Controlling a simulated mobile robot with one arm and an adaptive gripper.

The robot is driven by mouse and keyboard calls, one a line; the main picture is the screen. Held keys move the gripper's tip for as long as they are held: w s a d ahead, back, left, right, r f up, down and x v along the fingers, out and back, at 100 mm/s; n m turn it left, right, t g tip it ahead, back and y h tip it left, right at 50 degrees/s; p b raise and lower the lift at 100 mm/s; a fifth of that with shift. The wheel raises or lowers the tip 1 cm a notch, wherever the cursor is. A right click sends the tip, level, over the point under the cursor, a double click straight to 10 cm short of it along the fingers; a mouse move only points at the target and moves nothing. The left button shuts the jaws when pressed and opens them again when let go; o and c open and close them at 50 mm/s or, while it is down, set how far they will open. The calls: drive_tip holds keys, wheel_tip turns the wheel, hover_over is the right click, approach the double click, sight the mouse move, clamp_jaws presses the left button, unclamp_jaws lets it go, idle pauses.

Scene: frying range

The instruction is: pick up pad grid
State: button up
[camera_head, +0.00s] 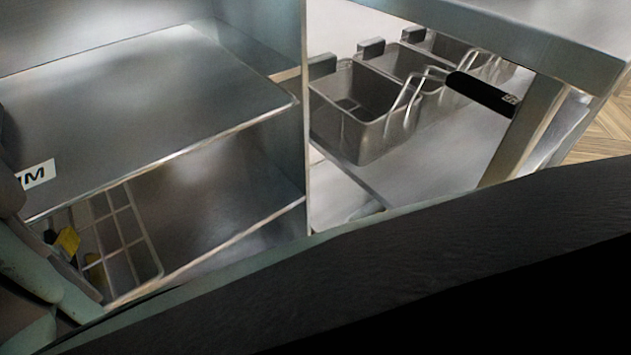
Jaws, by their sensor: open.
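A metal grid with several open cells, which looks like the pad grid (121,249), is in the recess under the steel counter at the lower left. It appears tilted, and its lower left part is hidden behind my arm. My gripper (66,242) shows only in part at the lower left, with a yellow piece and dark parts beside the grid's left side. It is open. Whether it touches the grid I cannot tell.
The steel counter (150,95) with a white label (36,175) overhangs the grid. A vertical steel panel edge stands to its right. Beyond it are several fryer baskets (352,115), one with a black handle (481,94). My own dark body fills the bottom right.

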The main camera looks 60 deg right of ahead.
drive_tip(key=shift+w+d, duration=0.15)
drive_tip(key=shift+w, duration=0.05)
drive_tip(key=shift+s, duration=0.1)
drive_tip(key=shift+f, duration=0.1)
clamp_jaws()
idle(0.4)
